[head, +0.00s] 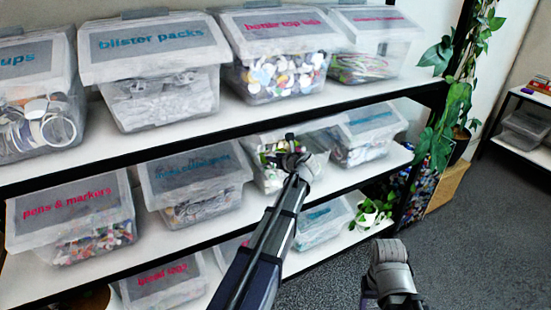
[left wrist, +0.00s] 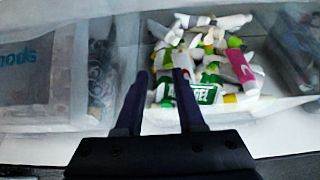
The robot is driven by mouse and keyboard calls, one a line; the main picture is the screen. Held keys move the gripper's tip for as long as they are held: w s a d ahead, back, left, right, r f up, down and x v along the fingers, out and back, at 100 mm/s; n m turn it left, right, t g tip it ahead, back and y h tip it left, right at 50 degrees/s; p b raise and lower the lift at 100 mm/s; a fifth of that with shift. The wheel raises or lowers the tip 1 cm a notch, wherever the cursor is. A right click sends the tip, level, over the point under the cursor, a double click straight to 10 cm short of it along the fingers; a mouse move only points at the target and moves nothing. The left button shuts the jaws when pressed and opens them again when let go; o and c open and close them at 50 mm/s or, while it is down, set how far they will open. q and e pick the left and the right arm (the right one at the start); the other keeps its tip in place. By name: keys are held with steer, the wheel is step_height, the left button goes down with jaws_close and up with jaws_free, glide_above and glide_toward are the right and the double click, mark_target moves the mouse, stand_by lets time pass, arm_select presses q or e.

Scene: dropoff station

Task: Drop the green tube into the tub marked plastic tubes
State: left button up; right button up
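An open clear tub (head: 312,170) of mixed tubes stands on the middle shelf; I cannot read a label on it. My left gripper (head: 287,150) is over this tub. In the left wrist view its two fingers (left wrist: 160,76) are spread apart, with nothing clearly held between them. A green tube with white lettering (left wrist: 205,93) lies on the pile, just right of the right finger. Other green and white tubes lie around it, so I cannot tell for certain which is the task's tube. My right gripper is not visible; only a grey part of my right arm shows.
Lidded tubs flank the open one: a blue-lettered tub (head: 197,180) on the left and another (head: 365,130) on the right. The upper shelf edge (head: 240,140) runs close above my left gripper. A trailing plant (head: 452,85) hangs at the right end.

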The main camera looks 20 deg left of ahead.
arm_select(q)
steer(key=shift+o, duration=1.3)
steer(key=p+v, duration=0.3)
steer(key=v, duration=0.4)
steer(key=shift+s+d, duration=0.25)
steer(key=shift+d, duration=0.1)
steer(key=shift+r, duration=0.15)
